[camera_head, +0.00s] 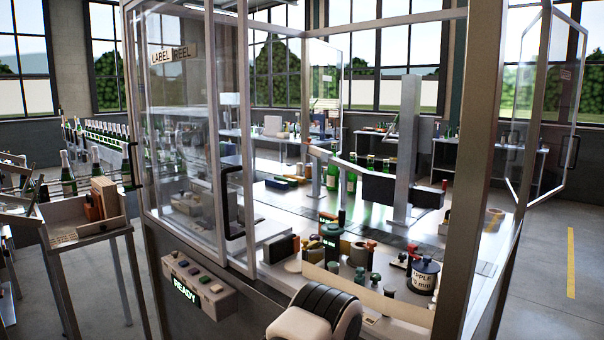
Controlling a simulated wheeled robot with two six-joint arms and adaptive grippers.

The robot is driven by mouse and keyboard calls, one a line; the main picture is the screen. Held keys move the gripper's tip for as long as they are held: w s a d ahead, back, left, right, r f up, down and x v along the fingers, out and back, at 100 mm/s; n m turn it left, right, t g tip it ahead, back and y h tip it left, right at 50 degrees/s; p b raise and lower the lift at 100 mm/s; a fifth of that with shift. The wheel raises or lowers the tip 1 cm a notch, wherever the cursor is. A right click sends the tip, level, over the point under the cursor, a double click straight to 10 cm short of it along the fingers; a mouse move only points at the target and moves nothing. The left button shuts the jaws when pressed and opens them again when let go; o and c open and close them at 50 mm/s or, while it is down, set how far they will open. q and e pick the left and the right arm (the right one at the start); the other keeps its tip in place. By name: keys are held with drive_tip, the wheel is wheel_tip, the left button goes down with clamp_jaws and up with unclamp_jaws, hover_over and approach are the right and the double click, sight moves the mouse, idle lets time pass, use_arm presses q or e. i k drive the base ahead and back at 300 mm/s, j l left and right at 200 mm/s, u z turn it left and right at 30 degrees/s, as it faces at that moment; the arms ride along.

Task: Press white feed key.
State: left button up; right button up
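A grey control panel (228,301) juts from the front of the glazed machine, left of centre. A row of small coloured keys lies on its sloping top. A pale key (216,288) at the right end of the row looks white, but it is too small for me to read any label. A green lit display (185,289) on the panel's front reads READY.
A glass enclosure (185,120) with a LABEL REEL sign rises behind the panel. Bottles, jars and small tools crowd the machine bed (290,205) to the right. The space directly before the panel looks clear.

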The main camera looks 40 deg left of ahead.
sight(218, 288)
drive_tip(key=u, duration=1.85)
drive_tip(key=i+j+z, duration=0.1)
drive_tip(key=z, duration=0.25)
drive_tip(key=i+j+z, duration=0.1)
drive_tip(key=j+z, duration=0.35)
drive_tip(key=z, duration=0.2)
drive_tip(key=i, duration=0.05)
